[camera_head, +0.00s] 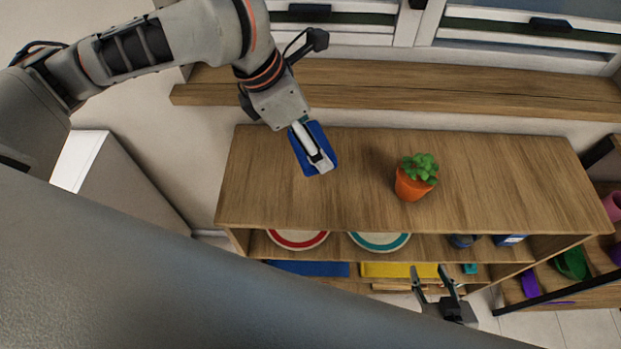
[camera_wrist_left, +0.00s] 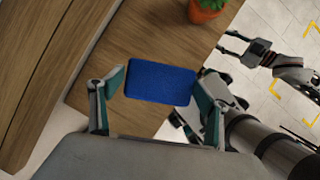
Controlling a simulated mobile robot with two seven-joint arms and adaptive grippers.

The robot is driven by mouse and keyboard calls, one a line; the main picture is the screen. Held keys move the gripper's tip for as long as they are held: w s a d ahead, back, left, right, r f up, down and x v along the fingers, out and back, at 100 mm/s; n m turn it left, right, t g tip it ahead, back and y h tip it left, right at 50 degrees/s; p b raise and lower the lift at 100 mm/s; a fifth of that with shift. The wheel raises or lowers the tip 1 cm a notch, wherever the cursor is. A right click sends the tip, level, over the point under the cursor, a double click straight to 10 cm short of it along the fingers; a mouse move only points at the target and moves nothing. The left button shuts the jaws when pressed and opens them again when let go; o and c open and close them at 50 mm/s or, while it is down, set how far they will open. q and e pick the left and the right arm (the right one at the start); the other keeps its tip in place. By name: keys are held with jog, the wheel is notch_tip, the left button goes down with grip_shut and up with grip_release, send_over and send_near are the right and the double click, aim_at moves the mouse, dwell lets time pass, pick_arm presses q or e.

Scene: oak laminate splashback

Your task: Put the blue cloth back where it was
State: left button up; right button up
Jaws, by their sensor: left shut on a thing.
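The blue cloth (camera_head: 326,146) is a small, flat blue pad. My left gripper (camera_head: 318,158) is shut on it above the left part of the wooden shelf unit's top (camera_head: 300,200). In the left wrist view the cloth (camera_wrist_left: 160,82) sits between the two fingers. I cannot tell whether it touches the wood. My right gripper (camera_head: 435,282) is low in front of the shelf unit, its fingers apart and empty. It also shows in the left wrist view (camera_wrist_left: 230,43).
A potted plant (camera_head: 413,182) stands on the top, right of the cloth. Below are a red-rimmed plate (camera_head: 298,239), a teal-rimmed plate (camera_head: 380,241), a flat blue thing (camera_head: 308,268) and a yellow one (camera_head: 400,270). A wooden ledge (camera_head: 420,88) runs behind. The top's right part is clear.

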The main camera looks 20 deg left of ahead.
pick_arm(q)
notch_tip(320, 180, down, 9)
jog(key=shift+r+b, duration=0.1)
jog(key=shift+b, duration=1)
jog(key=shift+f+b, duration=0.7)
jog(key=shift+f, duration=1.5)
jog(key=shift+r, duration=0.1)
pick_arm(e)
jog(key=f, duration=0.2)
jog(key=s+f, duration=0.1)
jog(key=f, duration=0.1)
jog(key=shift+f, duration=0.4)
pick_arm(q)
jog(key=o, duration=0.9)
jog(key=shift+o, duration=0.6)
pick_arm(e)
jog(key=shift+f, duration=0.15)
